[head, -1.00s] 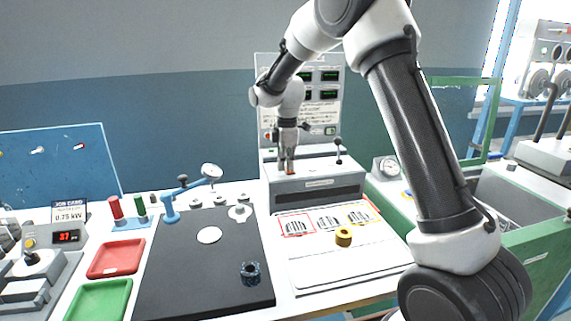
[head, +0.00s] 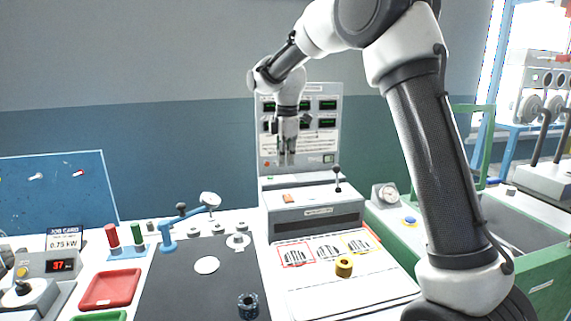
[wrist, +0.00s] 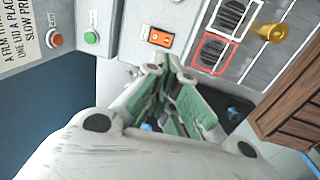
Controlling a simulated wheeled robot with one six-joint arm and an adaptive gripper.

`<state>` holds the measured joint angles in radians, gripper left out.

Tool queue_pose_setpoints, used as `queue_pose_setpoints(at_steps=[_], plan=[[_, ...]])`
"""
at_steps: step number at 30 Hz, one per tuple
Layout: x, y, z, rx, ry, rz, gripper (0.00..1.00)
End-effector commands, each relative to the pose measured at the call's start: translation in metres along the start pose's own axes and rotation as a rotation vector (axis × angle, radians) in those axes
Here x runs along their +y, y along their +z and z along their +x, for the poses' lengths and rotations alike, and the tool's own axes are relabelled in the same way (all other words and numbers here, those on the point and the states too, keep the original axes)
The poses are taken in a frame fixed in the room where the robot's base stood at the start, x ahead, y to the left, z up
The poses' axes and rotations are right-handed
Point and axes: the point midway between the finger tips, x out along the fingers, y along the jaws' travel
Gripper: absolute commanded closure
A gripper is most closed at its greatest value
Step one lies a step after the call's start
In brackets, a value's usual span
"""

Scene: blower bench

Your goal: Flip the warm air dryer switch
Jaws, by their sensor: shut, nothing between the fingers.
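The grey dryer box (head: 318,214) stands at the back of the bench, with an orange rocker switch (head: 288,198) on its top at the left. The switch also shows in the wrist view (wrist: 160,38), in a dark frame with pale marks; I cannot tell surely which side is pressed. My gripper (head: 287,162) points down above the switch, clear of it, in front of the upright panel. In the wrist view my gripper's fingers (wrist: 168,68) are together and empty, with the switch just beyond their tips.
An upright panel (head: 298,100) with green displays rises behind the box. A black-knobbed lever (head: 337,180) stands to the switch's right. Red and green buttons show in the wrist view, the green one (wrist: 91,37) nearer the switch.

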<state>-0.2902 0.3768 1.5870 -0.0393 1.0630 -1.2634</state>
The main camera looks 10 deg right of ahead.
Motion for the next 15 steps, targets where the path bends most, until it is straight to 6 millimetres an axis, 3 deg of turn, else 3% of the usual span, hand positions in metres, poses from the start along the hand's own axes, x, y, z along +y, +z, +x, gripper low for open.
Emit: queue_pose_setpoints(at_steps=[5, 11, 15], plan=[[0.001, 0.000, -0.001, 0.000, 0.000, 0.000, 1.00], [0.014, 0.003, -0.022, 0.001, 0.004, 0.001, 1.00], [0.014, 0.003, -0.022, 0.000, 0.001, 0.000, 1.00]])
